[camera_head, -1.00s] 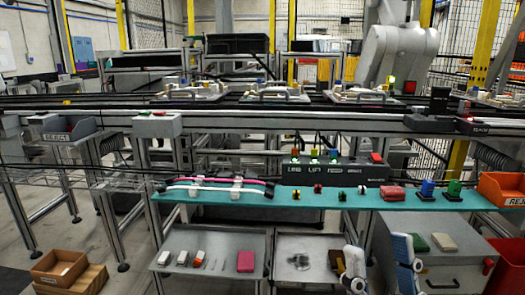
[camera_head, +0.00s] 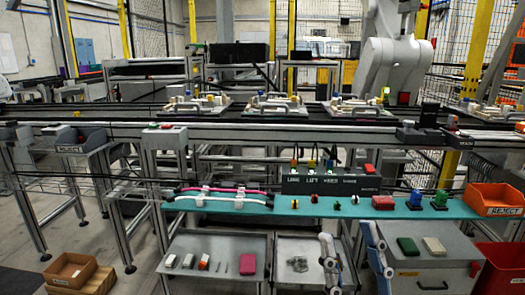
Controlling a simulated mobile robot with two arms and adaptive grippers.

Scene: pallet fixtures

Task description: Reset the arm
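A large grey robot arm (camera_head: 395,62) hangs at the back right behind the conveyor, with a small green light beside it. A dark control box (camera_head: 334,183) stands on the teal bench top (camera_head: 270,208). It has labelled switch positions with coloured tops and a red button (camera_head: 368,168) at its right end. The first two labels look like LINE and LIFT; the others are too small to read surely.
Small red and yellow knobs, a red case (camera_head: 383,203), a blue button (camera_head: 415,200) and a green button (camera_head: 440,201) line the bench. An orange REJECT bin (camera_head: 494,199) is at right. Below are grey trays (camera_head: 217,246) and a cabinet (camera_head: 430,270).

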